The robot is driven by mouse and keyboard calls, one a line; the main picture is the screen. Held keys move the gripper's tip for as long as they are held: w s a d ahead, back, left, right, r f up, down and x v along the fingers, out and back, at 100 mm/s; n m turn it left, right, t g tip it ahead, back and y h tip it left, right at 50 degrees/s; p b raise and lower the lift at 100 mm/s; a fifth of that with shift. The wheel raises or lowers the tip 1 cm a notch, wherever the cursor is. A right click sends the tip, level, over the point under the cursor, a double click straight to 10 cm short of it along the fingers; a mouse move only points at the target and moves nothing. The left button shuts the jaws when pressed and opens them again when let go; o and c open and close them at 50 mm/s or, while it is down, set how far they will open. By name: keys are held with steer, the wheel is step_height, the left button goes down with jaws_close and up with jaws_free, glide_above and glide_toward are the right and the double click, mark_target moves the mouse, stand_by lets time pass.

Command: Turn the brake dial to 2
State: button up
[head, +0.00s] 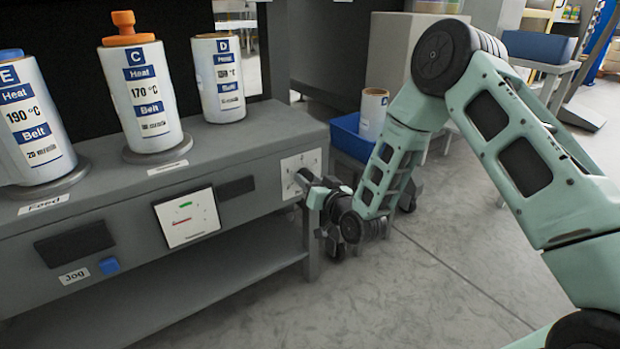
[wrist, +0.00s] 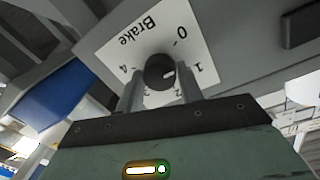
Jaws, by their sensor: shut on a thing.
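The brake dial (wrist: 160,72) is a dark round knob on a white plate (wrist: 120,45) marked "Brake", with 0, 1, 2, 3 and 4 around it. The print is upside down in the wrist view. The knob's short white mark points toward the side of 1 and 2; I cannot tell exactly where. My gripper (wrist: 160,84) is shut on the dial, one finger on each side of it. In the head view my gripper (head: 312,190) is at the plate (head: 298,166) on the bench's right end and hides most of the knob.
The grey bench (head: 235,150) carries several labelled rolls, among them one with an orange knob (head: 126,28). Its front has a gauge (head: 187,216) and a blue jog button (head: 109,265). A blue bin (head: 346,138) with a roll (head: 373,110) stands behind my gripper.

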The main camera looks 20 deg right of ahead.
steer(key=m+p, duration=0.1)
steer(key=m, duration=0.3)
steer(key=shift+d+m+p, duration=0.1)
steer(key=shift+m+p, duration=0.2)
steer(key=shift+p, duration=0.1)
steer(key=m+p, duration=0.2)
steer(key=m, duration=0.2)
steer(key=shift+r, duration=0.1)
steer(key=m+p, duration=0.1)
steer(key=m, duration=0.3)
steer(key=shift+m+y, duration=0.3)
steer(key=shift+y, duration=0.1)
steer(key=shift+m+g+y+p, duration=0.3)
steer(key=shift+m+p, duration=0.2)
steer(key=shift+m, duration=1.3)
steer(key=o, duration=1)
